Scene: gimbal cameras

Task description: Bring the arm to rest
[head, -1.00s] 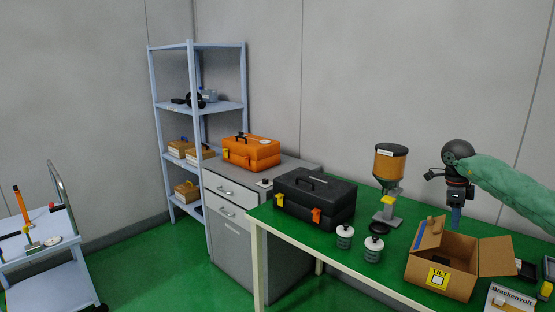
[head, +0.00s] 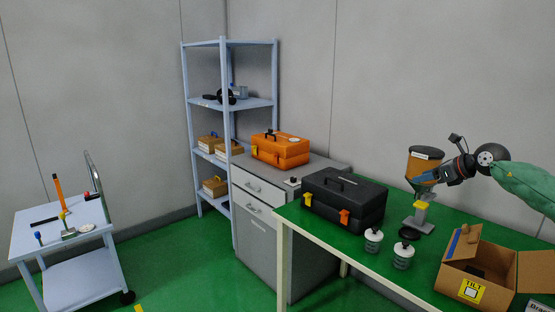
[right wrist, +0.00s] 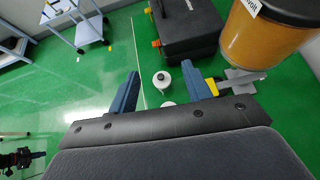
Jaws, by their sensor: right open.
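My right arm comes in from the right in the head view, with its green sleeve (head: 522,184). My right gripper (head: 424,177) points left, raised above the green table, and partly covers the amber dispenser (head: 420,165). In the right wrist view its two blue fingers (right wrist: 160,88) stand wide apart, open and with nothing between them; a white-lidded jar shows beyond, on the table below. My left gripper is not in the head view. A dark part with a blue tip (right wrist: 38,155) at the lower left of the right wrist view looks like it, too small to read.
The green table (head: 345,242) bears a black toolbox (head: 345,202), two jars (head: 373,240) and an open cardboard box (head: 468,272). A grey cabinet (head: 258,222) with an orange toolbox (head: 280,152), a shelf rack (head: 230,100) and a cart (head: 70,235) stand left.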

